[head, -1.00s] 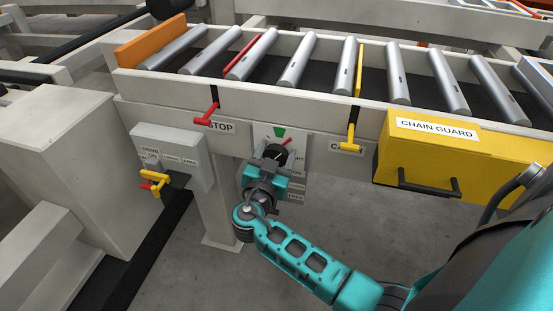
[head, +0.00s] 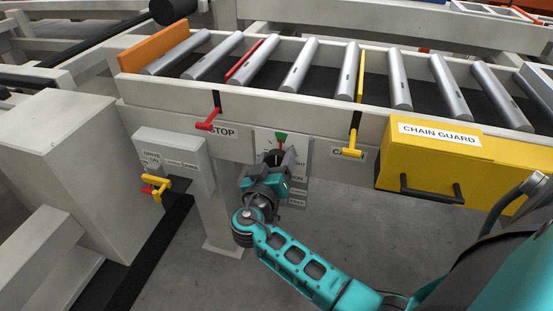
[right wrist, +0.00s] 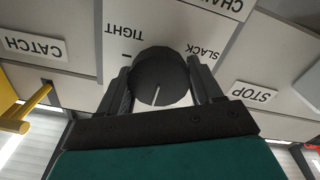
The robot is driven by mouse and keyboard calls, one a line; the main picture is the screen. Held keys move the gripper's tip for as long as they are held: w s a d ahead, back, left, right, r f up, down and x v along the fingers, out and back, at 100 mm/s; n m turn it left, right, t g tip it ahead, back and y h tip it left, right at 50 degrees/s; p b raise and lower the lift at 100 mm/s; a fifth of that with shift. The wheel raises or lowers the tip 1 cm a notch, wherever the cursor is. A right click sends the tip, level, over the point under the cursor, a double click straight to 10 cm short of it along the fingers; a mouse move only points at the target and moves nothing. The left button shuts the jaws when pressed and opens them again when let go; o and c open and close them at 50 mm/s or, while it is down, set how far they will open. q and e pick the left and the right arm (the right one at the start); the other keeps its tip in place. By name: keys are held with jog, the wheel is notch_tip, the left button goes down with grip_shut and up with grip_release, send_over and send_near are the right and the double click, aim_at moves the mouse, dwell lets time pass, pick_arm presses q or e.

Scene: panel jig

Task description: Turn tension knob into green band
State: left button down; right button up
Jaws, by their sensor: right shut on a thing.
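The tension knob (head: 274,157) is a dark round knob on a pale panel under the conveyor rail. A small green band (head: 281,135) shows just above it, with a red pointer right below the green. My right gripper (head: 275,161) is shut on the knob from the front, its fingers on either side. In the right wrist view the black knob (right wrist: 160,77) sits between the fingers, with a white line on its face. The TIGHT and SLACK labels appear upside down there; the green band is not visible. My left gripper is out of view.
A red STOP lever (head: 209,124) and a yellow CATCH lever (head: 352,150) hang from the rail on either side. A drive box (head: 187,150) with a yellow and red handle stands left. A yellow chain guard (head: 430,160) is at right.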

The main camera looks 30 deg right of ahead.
jog(key=shift+d+r, duration=0.1)
dwell(0.3)
jog(key=o, duration=1)
